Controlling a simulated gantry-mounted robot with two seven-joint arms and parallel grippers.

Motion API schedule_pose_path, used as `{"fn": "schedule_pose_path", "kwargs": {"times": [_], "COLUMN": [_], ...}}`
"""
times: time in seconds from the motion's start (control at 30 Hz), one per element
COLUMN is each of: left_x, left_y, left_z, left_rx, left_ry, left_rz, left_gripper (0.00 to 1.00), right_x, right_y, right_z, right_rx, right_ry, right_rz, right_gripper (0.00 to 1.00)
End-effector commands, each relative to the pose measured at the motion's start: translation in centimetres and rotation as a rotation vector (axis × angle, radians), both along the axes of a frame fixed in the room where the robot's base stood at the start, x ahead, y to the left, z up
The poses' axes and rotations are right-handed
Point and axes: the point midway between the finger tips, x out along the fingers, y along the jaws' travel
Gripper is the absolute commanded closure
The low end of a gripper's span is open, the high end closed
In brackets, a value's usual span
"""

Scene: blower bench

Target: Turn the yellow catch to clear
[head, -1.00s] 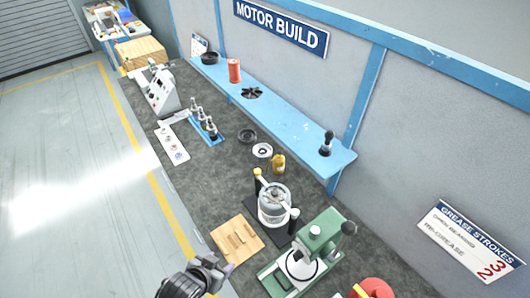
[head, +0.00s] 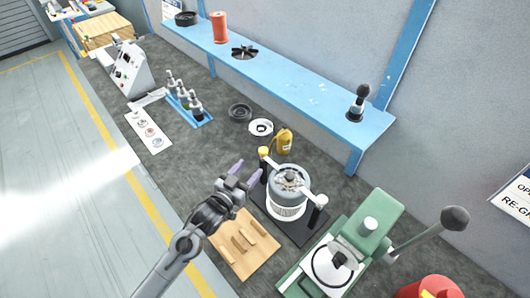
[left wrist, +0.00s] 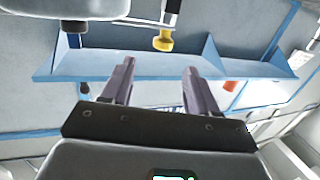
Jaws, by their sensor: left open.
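The yellow catch (head: 264,153) is a small yellow knob on top of a post at the back left of the motor fixture (head: 313,231). The fixture holds a grey and white round motor housing (head: 288,190) under a pale crossbar. My left gripper (head: 247,173) is open and empty, just left of and in front of the catch, apart from it. In the left wrist view, which looks upside down, the yellow catch (left wrist: 163,41) shows beyond the gap between the open fingers (left wrist: 160,75). My right gripper is not in view.
A wooden block tray (head: 262,262) lies below my left arm. A green press (head: 370,222) with a long lever stands right of the fixture. A yellow bottle (head: 284,141) stands close behind the catch. The blue shelf (head: 300,83) runs along the wall.

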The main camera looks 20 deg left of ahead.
Motion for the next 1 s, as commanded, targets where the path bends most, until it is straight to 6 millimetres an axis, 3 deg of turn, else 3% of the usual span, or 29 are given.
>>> {"fn": "schedule_pose_path", "kwargs": {"times": [0.03, 0.13, 0.37, 0.8, 1.0], "left_x": [0.5, 1.1, 3.1, 9.7, 11.3], "left_y": [0.1, 0.1, -0.2, -1.6, -1.9], "left_z": [-0.7, -0.6, -0.3, -0.3, -0.4], "left_rx": [-0.004, -0.011, -0.014, -0.014, -0.013], "left_ry": [-0.023, -0.053, -0.068, -0.067, -0.065], "left_rz": [-0.005, -0.012, -0.016, -0.015, -0.015], "left_gripper": [0.41, 0.41, 0.41, 0.41, 0.41], "right_x": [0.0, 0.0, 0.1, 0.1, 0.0], "right_y": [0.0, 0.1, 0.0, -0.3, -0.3], "right_z": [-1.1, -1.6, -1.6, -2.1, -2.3], "right_rx": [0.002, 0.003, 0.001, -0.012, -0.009], "right_ry": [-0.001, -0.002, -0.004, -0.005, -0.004], "right_rz": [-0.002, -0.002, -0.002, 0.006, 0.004], "right_gripper": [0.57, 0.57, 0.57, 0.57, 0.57]}}
